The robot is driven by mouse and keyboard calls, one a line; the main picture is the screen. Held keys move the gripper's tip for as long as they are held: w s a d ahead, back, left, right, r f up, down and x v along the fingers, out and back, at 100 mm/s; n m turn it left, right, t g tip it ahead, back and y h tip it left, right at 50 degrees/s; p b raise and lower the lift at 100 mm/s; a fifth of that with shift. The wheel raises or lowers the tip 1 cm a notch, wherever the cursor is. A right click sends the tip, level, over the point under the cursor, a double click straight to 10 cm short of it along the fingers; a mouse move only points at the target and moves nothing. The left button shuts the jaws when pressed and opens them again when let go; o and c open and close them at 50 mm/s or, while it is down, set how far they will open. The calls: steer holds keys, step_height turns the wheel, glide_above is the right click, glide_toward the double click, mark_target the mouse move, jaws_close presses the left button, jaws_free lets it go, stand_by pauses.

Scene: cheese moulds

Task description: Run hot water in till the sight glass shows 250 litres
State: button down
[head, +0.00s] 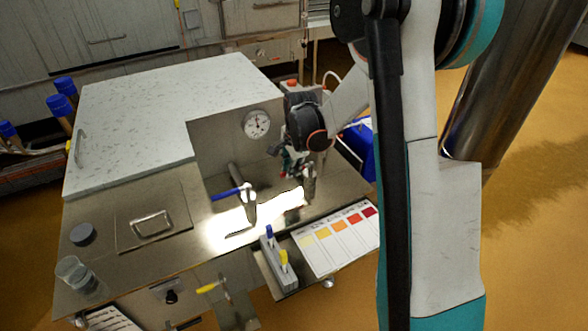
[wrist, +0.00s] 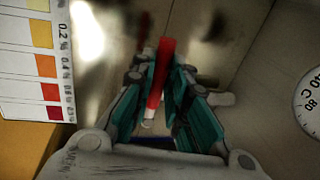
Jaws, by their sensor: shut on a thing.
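My gripper (wrist: 160,88) has its teal fingers closed around a red lever handle (wrist: 164,58) in the wrist view. In the head view my gripper (head: 294,166) is over the right part of the steel top, and its body hides most of that handle. A metal tap (head: 309,184) stands just beside it. Left of it is another tap with a blue lever (head: 228,193). A round dial (head: 257,124) is on the panel behind; its edge, marked in °C, shows in the wrist view (wrist: 312,95). I cannot make out a sight glass or a litre reading.
A colour chart (head: 338,239) and a grey holder (head: 272,263) with blue and yellow sticks are at the front. A beaker (head: 73,272) stands at the left. A yellow-handled valve (head: 208,288) is below the front edge. A pale lid (head: 150,115) is behind.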

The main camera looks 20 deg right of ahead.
steer(key=shift+w, duration=0.2)
stand_by(0.4)
steer(key=c, duration=1.6)
jaws_free()
steer(key=shift+o, duration=0.2)
steer(key=shift+r, duration=0.1)
step_height(320, 180, up, 12)
steer(key=s, duration=0.2)
steer(key=shift+s+f, duration=0.2)
